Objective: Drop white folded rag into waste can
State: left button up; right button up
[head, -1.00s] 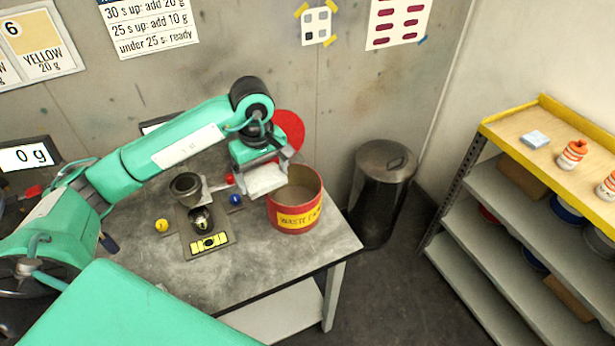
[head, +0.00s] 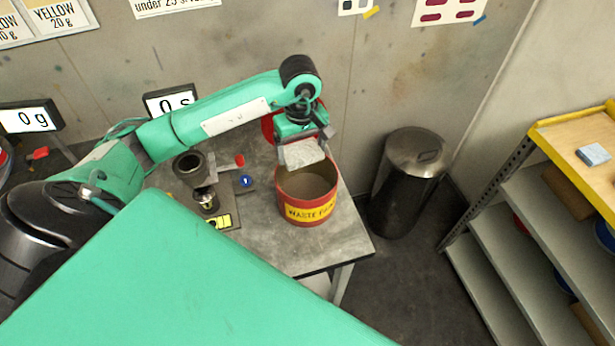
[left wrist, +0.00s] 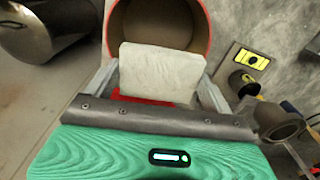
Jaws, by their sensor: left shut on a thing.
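The white folded rag (head: 302,153) is held in my left gripper (head: 304,147), whose jaws are shut on it. In the left wrist view the rag (left wrist: 161,72) sits flat between the two fingers. The waste can (head: 310,212) is a round red can with a yellow label, standing on the grey bench. The rag is above the can's far rim and partly overlaps its opening in the head view. In the left wrist view the can (left wrist: 208,30) lies just beyond the rag, its inside brown and visibly open. My right gripper does not show.
A red lid-like disc (head: 267,127) is behind the gripper. A dark cup (head: 189,165) and a small stand are left of the can on the bench (head: 290,250). A metal bin (head: 405,180) stands on the floor to the right, near a yellow-edged shelf (head: 560,128).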

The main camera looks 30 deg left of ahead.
pick_arm(q)
jog(key=shift+s+f, duration=0.1)
jog(key=shift+s, duration=0.05)
jog(key=o, duration=0.9)
jog(key=shift+c, duration=0.2)
jog(key=shift+r+b, duration=0.35)
jog(key=shift+r, duration=0.2)
jog(key=shift+r+b, duration=1.2)
jog(key=shift+r, duration=5.15)
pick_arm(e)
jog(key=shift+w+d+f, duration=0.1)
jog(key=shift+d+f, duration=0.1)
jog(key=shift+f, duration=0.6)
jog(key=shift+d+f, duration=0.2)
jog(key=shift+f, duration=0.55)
